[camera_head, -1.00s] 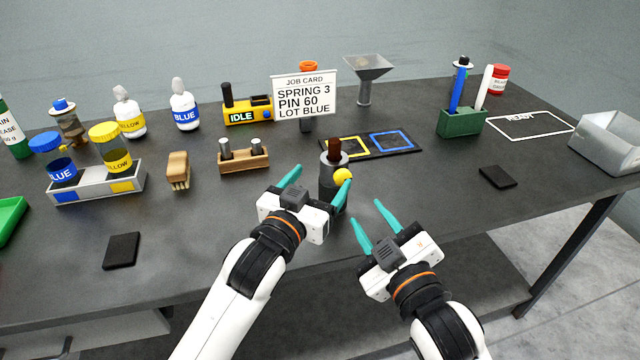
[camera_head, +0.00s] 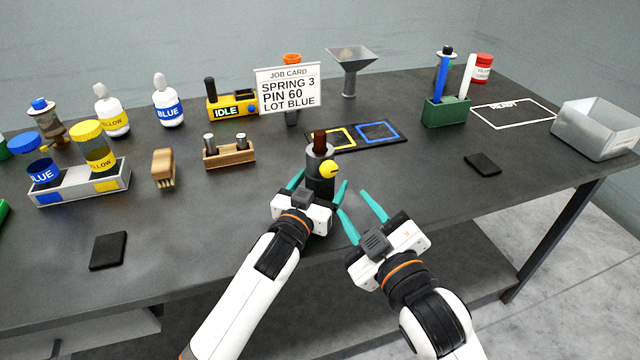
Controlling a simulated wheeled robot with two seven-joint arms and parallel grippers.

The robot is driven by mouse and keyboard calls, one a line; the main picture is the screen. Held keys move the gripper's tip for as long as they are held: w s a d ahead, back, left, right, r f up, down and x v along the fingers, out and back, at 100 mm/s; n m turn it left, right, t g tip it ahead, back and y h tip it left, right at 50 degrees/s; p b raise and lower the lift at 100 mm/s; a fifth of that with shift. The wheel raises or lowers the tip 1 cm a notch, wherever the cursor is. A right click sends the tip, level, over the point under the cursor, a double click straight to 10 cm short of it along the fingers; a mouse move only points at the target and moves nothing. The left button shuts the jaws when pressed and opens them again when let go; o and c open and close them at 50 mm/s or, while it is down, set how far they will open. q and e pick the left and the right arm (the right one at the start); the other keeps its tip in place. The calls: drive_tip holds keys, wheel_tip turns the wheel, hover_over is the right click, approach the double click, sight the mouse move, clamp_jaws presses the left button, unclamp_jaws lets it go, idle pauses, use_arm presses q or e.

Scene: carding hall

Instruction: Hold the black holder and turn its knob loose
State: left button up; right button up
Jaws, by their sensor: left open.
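The black holder (camera_head: 317,186) stands upright on the dark table, a little right of the middle. A brown rod stands up from its top, and a round yellow knob (camera_head: 328,169) sits on its side. My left gripper (camera_head: 320,182) is open at the holder's near side, with one teal finger to each side of it. Its fingers do not visibly press on the holder, and its body hides the holder's foot. My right gripper (camera_head: 352,201) is open and empty, nearer the front edge and right of the left one, its fingers pointing toward the holder.
A black tray with yellow and blue squares (camera_head: 354,144) lies just behind the holder, with the job card (camera_head: 289,88) behind that. A wooden block with metal pins (camera_head: 230,158) stands to the left. A green pen box (camera_head: 446,112) and a black pad (camera_head: 482,163) are at right.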

use_arm(q)
drive_tip(key=shift+w+d, duration=0.1)
drive_tip(key=shift+w, duration=0.1)
drive_tip(key=c, duration=1.5)
drive_tip(key=shift+o, duration=0.2)
